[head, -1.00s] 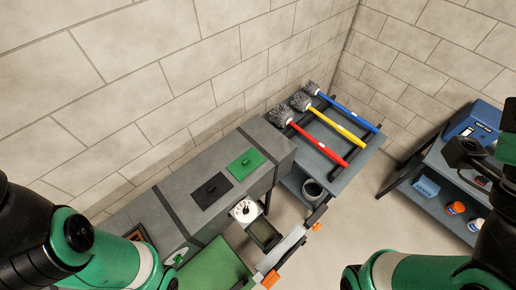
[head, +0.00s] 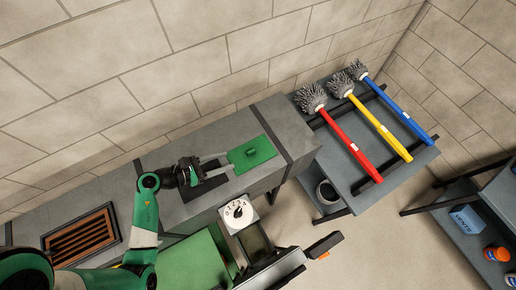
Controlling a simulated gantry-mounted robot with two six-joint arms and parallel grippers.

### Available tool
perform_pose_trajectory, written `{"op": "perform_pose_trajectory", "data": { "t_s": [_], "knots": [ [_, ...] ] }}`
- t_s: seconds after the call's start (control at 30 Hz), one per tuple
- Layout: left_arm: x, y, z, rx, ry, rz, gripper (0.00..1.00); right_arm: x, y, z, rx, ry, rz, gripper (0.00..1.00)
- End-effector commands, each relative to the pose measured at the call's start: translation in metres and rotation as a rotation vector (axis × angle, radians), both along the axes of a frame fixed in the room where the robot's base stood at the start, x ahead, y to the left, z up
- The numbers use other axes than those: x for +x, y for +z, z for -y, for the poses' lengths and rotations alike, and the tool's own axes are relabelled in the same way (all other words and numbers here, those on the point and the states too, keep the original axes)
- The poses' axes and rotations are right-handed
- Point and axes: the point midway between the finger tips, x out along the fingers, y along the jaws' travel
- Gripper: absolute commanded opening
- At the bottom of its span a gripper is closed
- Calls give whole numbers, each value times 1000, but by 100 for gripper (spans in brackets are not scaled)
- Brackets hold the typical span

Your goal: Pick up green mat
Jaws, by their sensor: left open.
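The green mat (head: 252,154) is a flat green plate with a small dark handle, lying on the grey duct top (head: 225,130) near its right end. My left gripper (head: 231,161) reaches in from the left over the duct. Its two pale fingers are spread and point right, with the tips at the left edge of the green mat. Nothing shows between the fingers; I cannot tell whether the tips touch the mat. A black mat (head: 208,187) lies partly hidden under the gripper.
A brown grille (head: 82,234) is in the duct top at the left. A white dial (head: 238,213) sits on the duct front. Red (head: 352,147), yellow (head: 379,128) and blue (head: 401,110) brushes lie on a rack beyond the duct's right end. A stone wall stands behind.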

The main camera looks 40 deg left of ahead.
Motion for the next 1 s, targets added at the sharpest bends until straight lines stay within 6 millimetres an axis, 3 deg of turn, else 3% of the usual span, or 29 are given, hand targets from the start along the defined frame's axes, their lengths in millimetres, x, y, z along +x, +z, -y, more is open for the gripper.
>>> {"op": "perform_pose_trajectory", "data": {
  "t_s": [0.13, 0.4, 0.67, 0.9, 1.0],
  "knots": [
    [10, 0, 2, 2, -5, 4, 51, 0, 2, 0, 0, 0, 1, 50],
    [53, -19, 15, 3, -6, 5, 51, 0, -4, 0, 0, 0, 0, 50],
    [64, -25, 17, 3, -3, 6, 51, 0, -6, 0, 0, 0, 0, 50],
    [98, -44, 25, 3, -4, 7, 51, 0, -15, 0, 0, 0, 0, 50],
    [103, -46, 27, 3, -3, 6, 51, 0, -16, 0, 0, 0, 0, 50]
  ]
}}
